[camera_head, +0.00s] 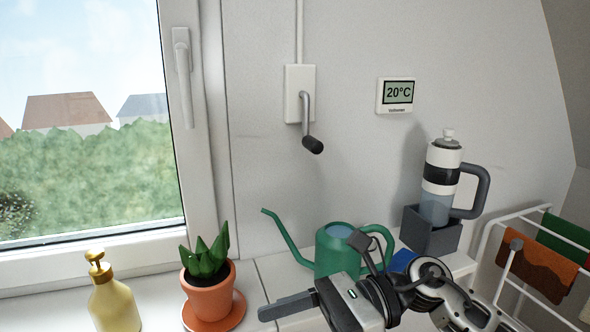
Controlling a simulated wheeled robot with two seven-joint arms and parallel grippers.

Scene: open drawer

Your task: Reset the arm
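My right arm comes in from the lower right. Its gripper (285,307) points left, with its dark fingers seen edge-on, low in front of the green watering can (335,250). The fingers overlap in this view, so I cannot tell whether they are open or shut. No object shows between them. The wrist hides the lower part of the can. My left gripper is not in view.
A potted plant (210,291) on an orange saucer and a yellow soap bottle (115,306) stand on the sill at left. A bottle with a handle (438,180) stands in a grey holder (431,238). A drying rack (484,250) is at right. A wall crank (306,115) hangs above.

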